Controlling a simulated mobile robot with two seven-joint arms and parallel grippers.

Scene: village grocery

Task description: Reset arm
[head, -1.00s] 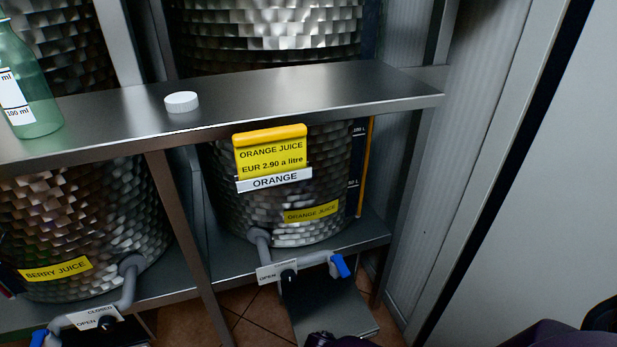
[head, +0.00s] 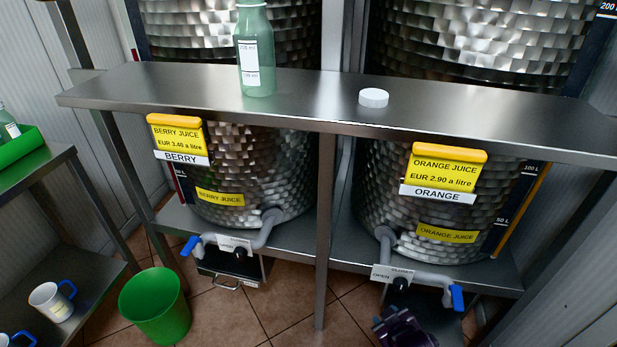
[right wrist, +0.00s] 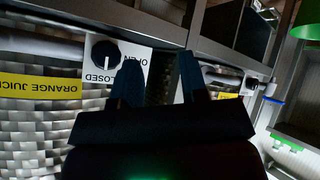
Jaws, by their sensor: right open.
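My right gripper (head: 405,328) shows at the bottom of the head view, just below the orange juice tap (head: 405,280). In the right wrist view its two dark fingers (right wrist: 160,82) stand apart with nothing visible between them. The tap's black knob and its open/closed plate (right wrist: 108,62) lie just beyond the fingers. I cannot tell whether they touch. The tap's blue lever (head: 457,298) is at its right end. My left gripper is in no view.
A green bottle (head: 257,60) and a white cap (head: 373,97) stand on the steel shelf (head: 310,105). The berry juice tap (head: 235,244) is to the left. A green bin (head: 155,305) stands on the floor, near a side rack with mugs (head: 52,300).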

